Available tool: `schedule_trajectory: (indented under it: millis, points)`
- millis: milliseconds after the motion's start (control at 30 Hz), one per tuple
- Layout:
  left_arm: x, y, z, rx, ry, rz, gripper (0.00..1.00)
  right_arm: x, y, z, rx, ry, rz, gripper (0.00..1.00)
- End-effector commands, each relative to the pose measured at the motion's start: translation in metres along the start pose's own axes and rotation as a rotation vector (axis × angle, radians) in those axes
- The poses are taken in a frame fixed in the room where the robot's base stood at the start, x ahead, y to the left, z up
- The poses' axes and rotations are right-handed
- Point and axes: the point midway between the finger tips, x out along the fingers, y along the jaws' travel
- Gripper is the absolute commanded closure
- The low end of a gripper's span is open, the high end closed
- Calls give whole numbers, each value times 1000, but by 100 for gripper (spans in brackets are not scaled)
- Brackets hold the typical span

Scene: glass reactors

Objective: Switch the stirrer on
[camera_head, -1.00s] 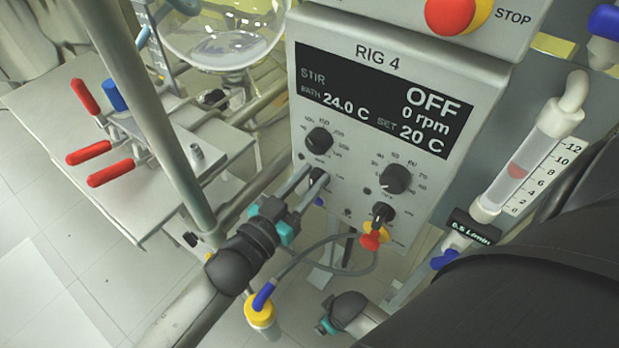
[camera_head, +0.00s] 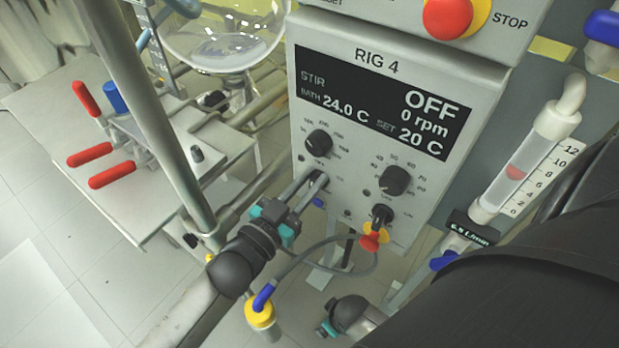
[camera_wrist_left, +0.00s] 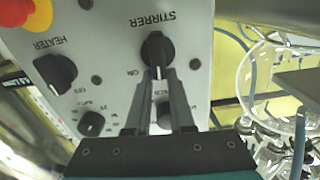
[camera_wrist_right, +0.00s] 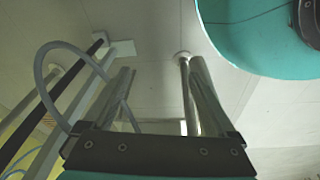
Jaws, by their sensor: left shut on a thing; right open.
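The rig's control panel (camera_head: 350,56) reads STIR OFF, 0 rpm. The black stirrer knob (camera_wrist_left: 157,47) sits beside the STIRRER lettering in the left wrist view, which shows the panel upside down. A white pointer line on it faces my fingers, and an ON label is close by. My left gripper (camera_head: 316,180) is shut on this knob; in the left wrist view its fingertips (camera_wrist_left: 160,76) meet the knob's near edge. In the head view the fingers mostly hide the knob. My right gripper (camera_wrist_right: 162,72) is open and empty, below the panel and away from it.
Close by are the stirrer speed dial (camera_head: 318,142), bath dial (camera_head: 395,180) and heater knob (camera_head: 383,213). A red STOP button (camera_head: 447,16) is above. A cable loops below the panel. A flowmeter (camera_head: 525,160) stands right; a glass vessel (camera_head: 222,35) and post (camera_head: 150,115) are left.

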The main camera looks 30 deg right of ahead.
Motion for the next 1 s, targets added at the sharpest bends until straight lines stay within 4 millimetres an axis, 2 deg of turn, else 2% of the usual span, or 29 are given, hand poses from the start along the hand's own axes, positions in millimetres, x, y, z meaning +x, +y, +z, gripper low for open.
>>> schedule_trajectory:
  millis: [33, 467, 1000]
  points:
    - [-2, 1, 6, 24, -17, -3, 100, 4, 2, 4, -4, -5, 3, 8]
    - [-3, 10, 10, 392, -21, 0, 100, 18, 13, 26, -8, -9, 17, 8]
    - [-3, 18, 18, 839, -22, 4, 100, 21, 15, 30, -8, -7, 20, 8]
